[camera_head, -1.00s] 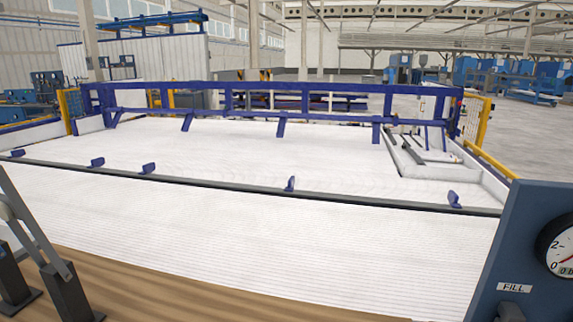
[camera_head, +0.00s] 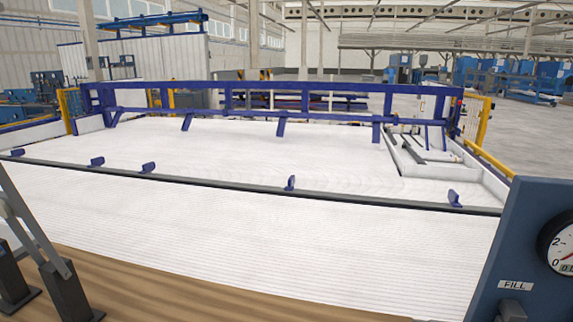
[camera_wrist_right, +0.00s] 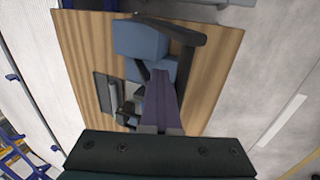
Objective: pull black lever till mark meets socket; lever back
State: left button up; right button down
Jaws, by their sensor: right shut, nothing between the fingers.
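My right gripper (camera_wrist_right: 161,78) shows in the right wrist view as two long purple-grey fingers, closed together and pointing up the picture. Nothing shows between them. Their tips are over or beside blue blocks (camera_wrist_right: 140,39) on a wooden board; I cannot tell whether they touch. A thick dark bar (camera_wrist_right: 192,62) runs along the right of the blocks; I cannot tell whether it is the black lever. In the head view a blue panel (camera_head: 535,235) with a "FILL" label and a round gauge (camera_head: 562,245) stands at the right. The mark and socket are not clear. My left gripper is out of view.
In the head view dark posts with grey bars (camera_head: 67,290) stand at the lower left on the wooden top (camera_head: 200,295). A wide white ribbed surface (camera_head: 260,235) lies beyond, with a blue rail (camera_head: 250,112) at its far side. Open floor lies behind.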

jog(key=shift+s+f, duration=0.35)
jog(key=shift+s, duration=0.15)
jog(key=shift+s+a+f, duration=0.1)
dwell(0.7)
jog(key=shift+s+a+f+b, duration=0.1)
jog(key=shift+s+f+b, duration=0.3)
jog(key=shift+b, duration=0.05)
dwell(0.4)
jog(key=shift+s+a+f, duration=0.1)
jog(key=shift+s+f, duration=0.25)
dwell(0.8)
jog(key=shift+r, duration=0.1)
